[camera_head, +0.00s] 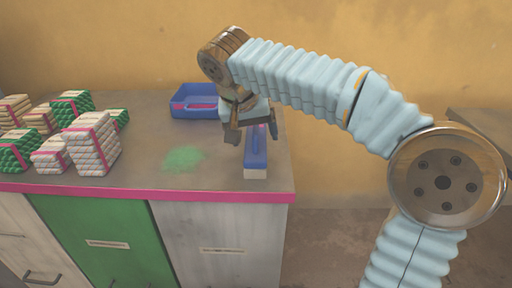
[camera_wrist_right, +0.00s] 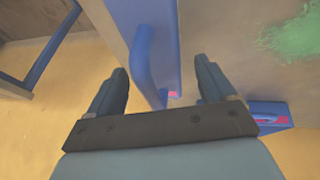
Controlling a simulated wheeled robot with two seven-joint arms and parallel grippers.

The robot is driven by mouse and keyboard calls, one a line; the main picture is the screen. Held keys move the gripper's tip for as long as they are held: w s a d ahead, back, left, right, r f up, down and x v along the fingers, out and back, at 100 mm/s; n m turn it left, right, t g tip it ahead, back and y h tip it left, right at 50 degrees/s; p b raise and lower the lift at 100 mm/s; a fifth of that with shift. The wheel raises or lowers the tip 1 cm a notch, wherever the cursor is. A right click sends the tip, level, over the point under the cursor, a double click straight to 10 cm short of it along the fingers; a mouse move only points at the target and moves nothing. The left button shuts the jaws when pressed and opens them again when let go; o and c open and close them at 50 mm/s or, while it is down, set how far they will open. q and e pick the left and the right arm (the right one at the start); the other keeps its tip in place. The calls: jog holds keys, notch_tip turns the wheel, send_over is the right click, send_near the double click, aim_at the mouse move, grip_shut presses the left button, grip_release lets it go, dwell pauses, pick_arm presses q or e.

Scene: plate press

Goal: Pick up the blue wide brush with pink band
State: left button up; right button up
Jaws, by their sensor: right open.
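The blue wide brush (camera_head: 256,150) lies near the right end of the counter, with pale bristles showing at its near end and a small bit of pink near the gripper. In the right wrist view the blue brush (camera_wrist_right: 168,40) runs up between the fingers, with a pink patch near its lower end. My right gripper (camera_head: 253,132) is over the far part of the brush. It is open, with one finger on each side of the brush (camera_wrist_right: 163,82). Whether the fingers touch it is unclear. My left gripper is not in view.
A blue dustpan (camera_head: 196,111) with a pink mark stands behind to the left. Green powder (camera_head: 184,157) lies left of the brush. Several banded bundles (camera_head: 92,143) fill the counter's left side. The pink-edged counter (camera_head: 215,195) ends just right of the brush.

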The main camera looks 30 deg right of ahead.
jog(key=shift+d+f, duration=0.1)
jog(key=shift+f, duration=0.15)
jog(key=c, duration=1.2)
